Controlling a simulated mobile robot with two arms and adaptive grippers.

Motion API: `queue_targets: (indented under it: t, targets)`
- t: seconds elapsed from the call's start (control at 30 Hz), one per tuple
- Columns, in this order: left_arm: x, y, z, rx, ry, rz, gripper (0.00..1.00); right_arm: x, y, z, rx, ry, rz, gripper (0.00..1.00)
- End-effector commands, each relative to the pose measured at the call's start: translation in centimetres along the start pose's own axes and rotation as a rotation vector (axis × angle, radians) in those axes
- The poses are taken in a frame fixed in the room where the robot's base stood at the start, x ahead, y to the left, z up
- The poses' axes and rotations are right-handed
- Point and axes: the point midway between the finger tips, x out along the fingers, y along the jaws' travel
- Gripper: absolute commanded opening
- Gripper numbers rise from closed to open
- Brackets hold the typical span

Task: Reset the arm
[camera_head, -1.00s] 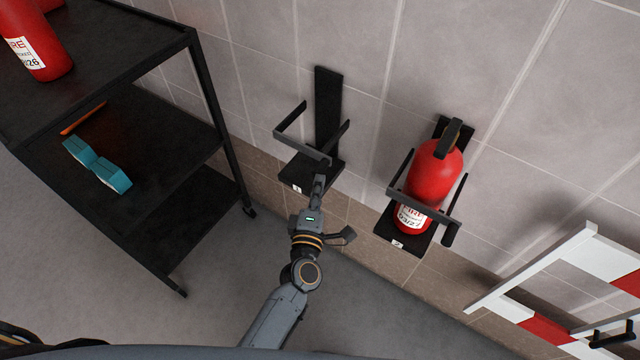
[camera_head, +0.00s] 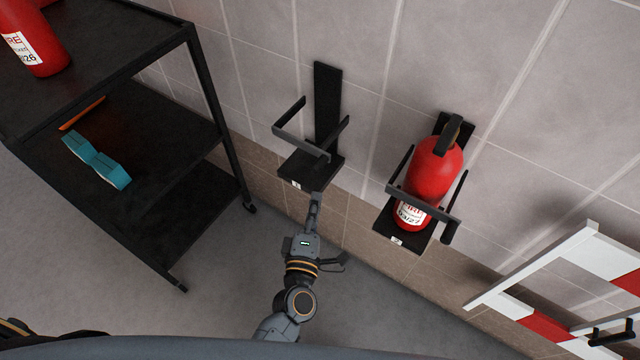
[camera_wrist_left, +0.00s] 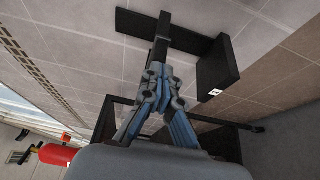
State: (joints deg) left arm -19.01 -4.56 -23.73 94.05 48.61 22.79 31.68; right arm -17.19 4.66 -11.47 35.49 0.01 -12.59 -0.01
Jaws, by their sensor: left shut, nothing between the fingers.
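My left gripper (camera_head: 315,198) is shut and empty, just below the shelf of the empty black wall bracket (camera_head: 328,110). In the left wrist view the gripper's fingers (camera_wrist_left: 163,28) are together, in front of the bracket (camera_wrist_left: 215,72); I cannot tell whether they touch it. The left arm (camera_head: 300,300) comes up from the bottom of the head view. My right gripper is not in view.
A red extinguisher (camera_head: 435,172) stands in a second bracket (camera_head: 402,236) to the right. A red-white barrier (camera_head: 560,262) is at lower right. Floor between is clear.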

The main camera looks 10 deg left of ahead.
Motion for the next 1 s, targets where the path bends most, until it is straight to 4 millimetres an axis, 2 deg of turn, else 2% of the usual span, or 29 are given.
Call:
queue_targets:
  t: [0.1, 0.3, 0.57, 0.67, 0.77, 0.87, 1.0]
  targets:
    - [-2.6, -0.2, -0.1, 0.001, 0.000, -0.005, 0.00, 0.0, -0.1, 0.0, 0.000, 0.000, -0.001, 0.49]
    - [-5.2, -0.1, -0.2, 0.000, 0.001, -0.003, 0.00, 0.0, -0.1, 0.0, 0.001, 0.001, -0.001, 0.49]
    - [-5.8, -0.1, -0.2, 0.000, 0.002, -0.003, 0.00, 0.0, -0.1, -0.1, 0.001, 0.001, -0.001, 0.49]
    - [-5.9, -1.0, -0.1, 0.025, -0.009, -0.017, 0.00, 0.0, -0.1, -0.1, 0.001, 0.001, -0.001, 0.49]
    - [-6.3, -4.3, 0.3, 0.133, -0.059, -0.075, 0.00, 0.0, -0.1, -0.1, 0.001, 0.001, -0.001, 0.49]
    - [-7.5, -10.2, 0.5, 0.322, -0.153, -0.181, 0.00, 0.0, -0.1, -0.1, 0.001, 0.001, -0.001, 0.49]
    - [-11.2, -20.3, -0.6, 0.623, -0.332, -0.369, 0.00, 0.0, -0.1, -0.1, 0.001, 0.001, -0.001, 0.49]
